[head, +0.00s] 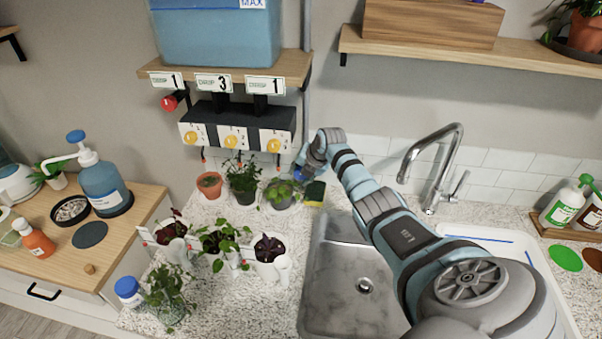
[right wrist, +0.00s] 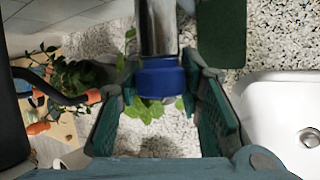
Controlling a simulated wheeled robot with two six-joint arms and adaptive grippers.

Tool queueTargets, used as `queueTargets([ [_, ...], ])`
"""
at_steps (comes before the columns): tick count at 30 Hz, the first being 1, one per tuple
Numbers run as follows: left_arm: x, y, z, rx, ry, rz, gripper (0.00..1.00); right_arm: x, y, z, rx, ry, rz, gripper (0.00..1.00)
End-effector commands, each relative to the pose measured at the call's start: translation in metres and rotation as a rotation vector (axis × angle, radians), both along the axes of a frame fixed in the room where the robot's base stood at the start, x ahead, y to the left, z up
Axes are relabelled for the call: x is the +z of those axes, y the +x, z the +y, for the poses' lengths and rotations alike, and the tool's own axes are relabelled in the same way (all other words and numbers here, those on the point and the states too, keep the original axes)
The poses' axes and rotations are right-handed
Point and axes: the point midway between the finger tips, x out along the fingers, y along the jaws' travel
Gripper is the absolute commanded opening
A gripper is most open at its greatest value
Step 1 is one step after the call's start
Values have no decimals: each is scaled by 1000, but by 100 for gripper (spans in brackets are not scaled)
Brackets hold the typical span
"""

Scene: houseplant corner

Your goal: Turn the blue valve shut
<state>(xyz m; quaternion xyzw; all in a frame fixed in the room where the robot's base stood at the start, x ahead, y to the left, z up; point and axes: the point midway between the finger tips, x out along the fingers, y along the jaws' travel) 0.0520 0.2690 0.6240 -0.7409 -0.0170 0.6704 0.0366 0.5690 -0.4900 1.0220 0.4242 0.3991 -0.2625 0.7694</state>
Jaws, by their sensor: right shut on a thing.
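The blue valve (right wrist: 162,80) is a short blue collar on a grey metal pipe (right wrist: 158,25) in the right wrist view. My right gripper (right wrist: 156,84) has its two green-padded fingers on either side of the valve and is shut on it. In the head view, my right gripper (head: 304,169) is at the back wall, low beside the drip box, above the counter. There only a small bit of blue (head: 297,174) shows, as the gripper covers most of the valve. My left gripper is in neither view.
A potted plant (head: 281,192) stands close below the gripper, beside a green-and-yellow sponge (head: 315,192). The sink (head: 345,235) and tap (head: 440,165) are to the right. More potted plants (head: 222,240) crowd the counter's left. The drip box (head: 250,125) hangs above.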

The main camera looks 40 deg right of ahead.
Motion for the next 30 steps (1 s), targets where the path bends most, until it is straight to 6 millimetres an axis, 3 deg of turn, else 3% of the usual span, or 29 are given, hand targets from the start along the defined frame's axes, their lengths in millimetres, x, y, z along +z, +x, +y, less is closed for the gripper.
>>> queueTargets([
  [10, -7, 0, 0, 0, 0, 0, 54, -2, 0, 1, 2, -97, 126, 6],
  [26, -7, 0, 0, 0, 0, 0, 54, -2, -1, 0, 3, -117, 151, 6],
  [27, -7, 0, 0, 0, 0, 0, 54, -2, -1, 0, 3, -117, 151, 35],
  [30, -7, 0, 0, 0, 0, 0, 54, -2, -1, 0, 3, -118, 149, 51],
])
